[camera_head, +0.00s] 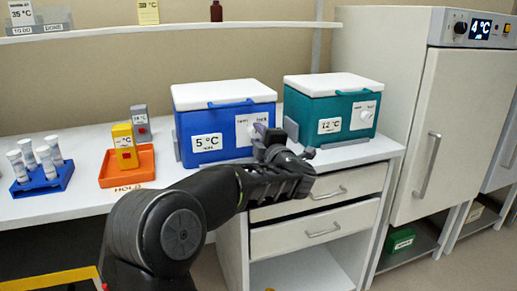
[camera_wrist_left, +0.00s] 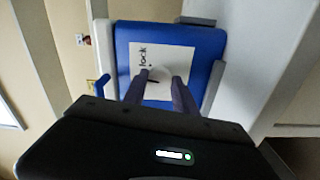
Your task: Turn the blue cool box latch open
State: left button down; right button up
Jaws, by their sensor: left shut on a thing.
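The blue cool box (camera_head: 213,120) with a white lid stands on the white bench, its lid down. A white label and latch are on the right part of its front. My left gripper (camera_head: 276,134) is at that latch and covers most of it in the head view. In the left wrist view the box (camera_wrist_left: 205,50) shows turned on its side, with a "lock" label. The two fingers of my left gripper (camera_wrist_left: 160,85) are shut on the round white latch knob (camera_wrist_left: 160,74). The latch's exact angle is hard to tell. My right gripper is not in view.
A teal cool box (camera_head: 310,112) stands close to the right. An orange tray (camera_head: 127,179) with a yellow logger (camera_head: 124,146) and a blue rack (camera_head: 42,180) of tubes stand at the left. A tall fridge (camera_head: 425,120) is at the right.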

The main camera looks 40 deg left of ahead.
pick_arm(q)
jog(key=n+b, duration=0.8)
jog(key=shift+f, duration=0.25)
jog(key=shift+r+n+b, duration=0.2)
jog(key=shift+n+b, duration=1)
jog(key=shift+n, duration=0.2)
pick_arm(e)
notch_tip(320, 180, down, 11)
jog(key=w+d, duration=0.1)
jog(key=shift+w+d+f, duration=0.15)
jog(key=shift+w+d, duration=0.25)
pick_arm(q)
jog(key=c, duration=1)
grip_release()
jog(key=shift+r, duration=0.1)
jog(key=shift+s, duration=0.1)
jog(key=v, duration=0.7)
jog(key=shift+s+d, duration=0.2)
jog(key=shift+d, duration=0.15)
jog(key=shift+w, duration=0.1)
